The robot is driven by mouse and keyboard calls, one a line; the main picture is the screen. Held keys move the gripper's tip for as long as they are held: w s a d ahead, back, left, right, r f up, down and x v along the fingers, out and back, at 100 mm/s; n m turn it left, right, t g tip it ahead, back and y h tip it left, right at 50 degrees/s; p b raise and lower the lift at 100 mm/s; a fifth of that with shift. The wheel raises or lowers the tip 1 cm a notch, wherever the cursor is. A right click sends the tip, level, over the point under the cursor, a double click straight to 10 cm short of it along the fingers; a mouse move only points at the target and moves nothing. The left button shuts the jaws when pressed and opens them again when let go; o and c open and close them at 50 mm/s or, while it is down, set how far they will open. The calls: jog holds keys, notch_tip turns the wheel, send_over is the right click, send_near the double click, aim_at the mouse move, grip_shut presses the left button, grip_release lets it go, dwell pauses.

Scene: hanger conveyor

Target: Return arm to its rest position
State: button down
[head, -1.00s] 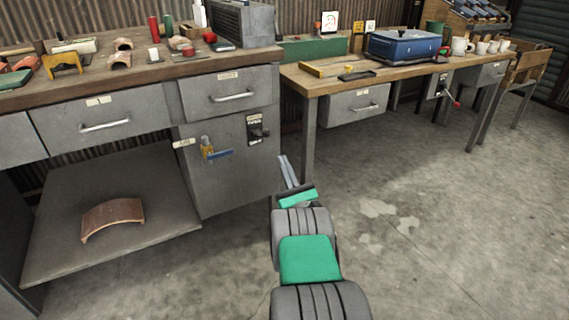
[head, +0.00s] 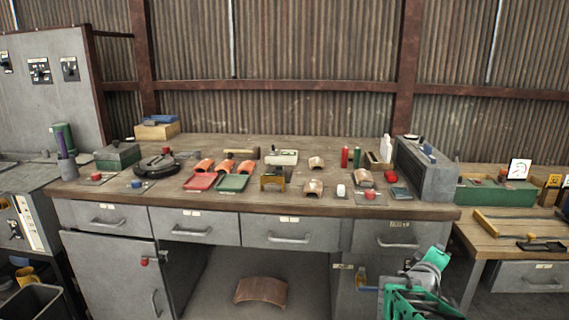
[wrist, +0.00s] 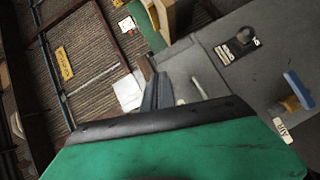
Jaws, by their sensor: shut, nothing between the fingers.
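My arm (head: 415,285), green and grey, shows at the lower right of the head view, in front of the workbench's right end. It looks folded close to me. I cannot make out the fingertips there. In the wrist view my gripper (wrist: 150,80) shows beyond the green and black wrist part as narrow grey fingers, shut and empty. The grey cabinet face (wrist: 200,75) with a blue-handled latch (wrist: 297,90) lies beyond it. I cannot tell the exact gap between fingers and cabinet.
A long workbench (head: 330,208) spans the front, with trays, curved tiles and a grey metal box (head: 427,168) on top. A curved tile (head: 261,291) lies on its lower shelf. A second table (head: 490,240) stands at the right.

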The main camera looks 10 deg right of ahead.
jog(key=s+a+r+m+g+y+p, duration=0.1)
jog(key=s+a+r+m+y+p, duration=0.2)
jog(key=a, duration=0.4)
jog(key=s+a+r+m+g+y+p, duration=0.1)
jog(key=a+r+y+p, duration=0.25)
jog(key=a, duration=0.35)
jog(key=s+a+r+g+y+p, duration=0.2)
jog(key=s+a+g+p, duration=0.1)
jog(key=s+a, duration=0.6)
jog(key=s+a+r+m+g+y+p, duration=0.1)
jog(key=s+a+r+g+y+p, duration=0.1)
jog(key=s+a+p, duration=0.4)
jog(key=s+a+g+y, duration=0.1)
jog(key=s+a, duration=0.2)
jog(key=shift+a+m, duration=0.2)
jog(key=shift+m, duration=0.1)
jog(key=shift+w+d, duration=0.1)
